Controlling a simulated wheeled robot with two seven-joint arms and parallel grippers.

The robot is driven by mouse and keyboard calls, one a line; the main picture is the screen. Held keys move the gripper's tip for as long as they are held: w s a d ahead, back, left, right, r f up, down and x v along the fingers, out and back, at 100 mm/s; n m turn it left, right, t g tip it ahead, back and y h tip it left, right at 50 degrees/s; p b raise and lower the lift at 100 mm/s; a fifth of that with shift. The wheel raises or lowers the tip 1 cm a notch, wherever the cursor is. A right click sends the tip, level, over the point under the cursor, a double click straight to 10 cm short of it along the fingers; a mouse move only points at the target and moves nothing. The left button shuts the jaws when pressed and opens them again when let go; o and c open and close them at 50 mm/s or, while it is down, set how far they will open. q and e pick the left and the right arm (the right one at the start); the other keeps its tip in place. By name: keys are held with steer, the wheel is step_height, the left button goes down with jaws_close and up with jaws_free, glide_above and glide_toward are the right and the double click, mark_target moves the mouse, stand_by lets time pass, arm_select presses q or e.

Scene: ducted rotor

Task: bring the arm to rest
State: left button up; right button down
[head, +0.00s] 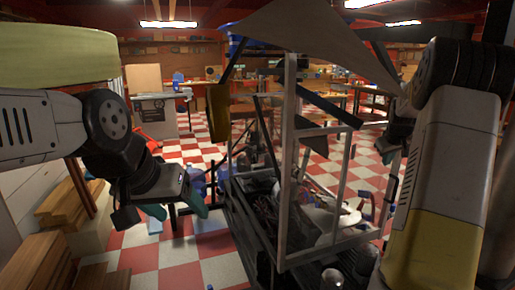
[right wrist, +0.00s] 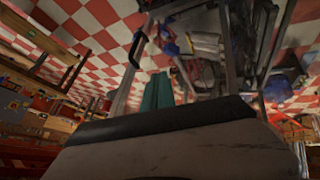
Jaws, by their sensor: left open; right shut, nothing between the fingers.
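My left gripper (head: 182,212) hangs at the left of the head view, below its dark wrist. Its teal fingers are spread apart, with nothing between them. My right arm comes down the right side of the head view and largely hides its own hand there. In the right wrist view my right gripper (right wrist: 157,92) shows its teal fingers pressed together, with nothing held. The ducted rotor cannot be made out with certainty in either view.
A metal-framed cart (head: 285,160) with a dark base and loose items stands between my arms. Wooden steps (head: 35,262) are at lower left. A machine on a stand (head: 155,112) and workbenches are farther back. Checkered floor (head: 165,255) is open below my left gripper.

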steer(key=s+a+r+y, duration=0.1)
steer(key=s+a+r, duration=0.4)
steer(key=s+a, duration=0.45)
steer(key=s+a+r+y, duration=0.2)
steer(key=s+a+r, duration=0.35)
steer(key=a, duration=0.65)
steer(key=s+a+f, duration=0.1)
steer(key=s+a, duration=0.3)
steer(key=s, duration=0.3)
steer(key=s+a+f+y, duration=0.1)
steer(key=s+a+f, duration=0.1)
steer(key=s+a, duration=0.2)
steer(key=s+a+f+m+y, duration=0.1)
steer(key=s+a, duration=0.3)
steer(key=s, duration=0.6)
steer(key=shift+f, duration=0.45)
